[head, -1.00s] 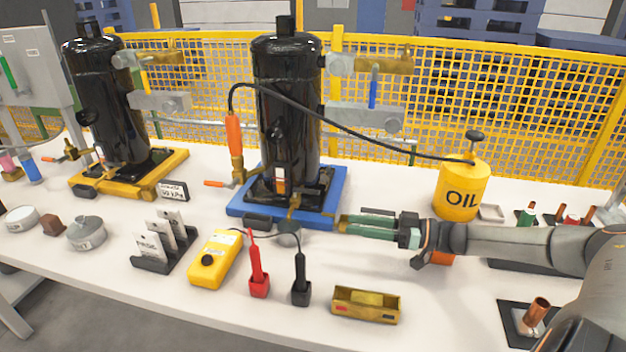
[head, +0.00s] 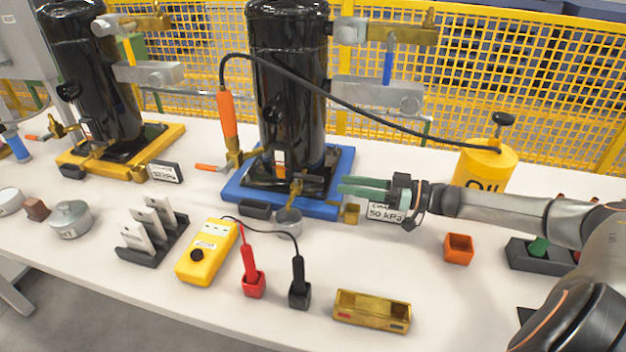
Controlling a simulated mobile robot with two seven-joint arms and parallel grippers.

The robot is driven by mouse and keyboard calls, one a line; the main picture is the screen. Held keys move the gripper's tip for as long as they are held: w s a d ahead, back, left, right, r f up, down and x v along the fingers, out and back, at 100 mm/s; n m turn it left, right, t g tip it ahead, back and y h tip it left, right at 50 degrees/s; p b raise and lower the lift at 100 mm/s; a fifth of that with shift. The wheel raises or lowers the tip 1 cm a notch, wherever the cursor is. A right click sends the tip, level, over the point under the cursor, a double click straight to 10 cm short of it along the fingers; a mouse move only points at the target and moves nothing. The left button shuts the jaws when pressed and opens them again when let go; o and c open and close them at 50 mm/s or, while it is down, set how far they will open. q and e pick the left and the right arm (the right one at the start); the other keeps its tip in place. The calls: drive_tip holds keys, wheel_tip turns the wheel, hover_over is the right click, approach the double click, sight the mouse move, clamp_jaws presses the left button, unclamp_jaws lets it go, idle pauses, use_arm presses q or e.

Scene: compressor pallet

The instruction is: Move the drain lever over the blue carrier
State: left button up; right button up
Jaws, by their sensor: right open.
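The blue carrier (head: 238,193) lies on the table under a black compressor (head: 290,110). A small brass drain fitting with a thin lever (head: 296,187) stands at its front edge, above a small grey cup (head: 288,222). I cannot tell the lever's exact angle. A brass valve (head: 234,160) with an orange handle (head: 209,167) sticks out at the carrier's left side. My right gripper (head: 342,187) has green fingers pointing left and is open and empty. It is above the carrier's right front corner, right of the drain fitting and apart from it. My left gripper is out of view.
A black hose (head: 350,125) runs from the orange grip to the yellow oil can (head: 485,165). A brass block (head: 351,213) and a 50 kPa sign (head: 386,213) are below my right gripper. A yellow meter (head: 208,252), probes and a brass tray (head: 372,312) stand in front.

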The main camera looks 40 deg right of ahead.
sight(313, 179)
drive_tip(key=b+x, duration=0.1)
drive_tip(key=x, duration=0.6)
drive_tip(key=shift+w+a, duration=0.65)
drive_tip(key=shift+w, duration=0.1)
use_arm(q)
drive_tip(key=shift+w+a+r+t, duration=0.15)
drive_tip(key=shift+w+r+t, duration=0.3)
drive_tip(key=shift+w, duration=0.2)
use_arm(e)
drive_tip(key=shift+c, duration=0.7)
clamp_jaws()
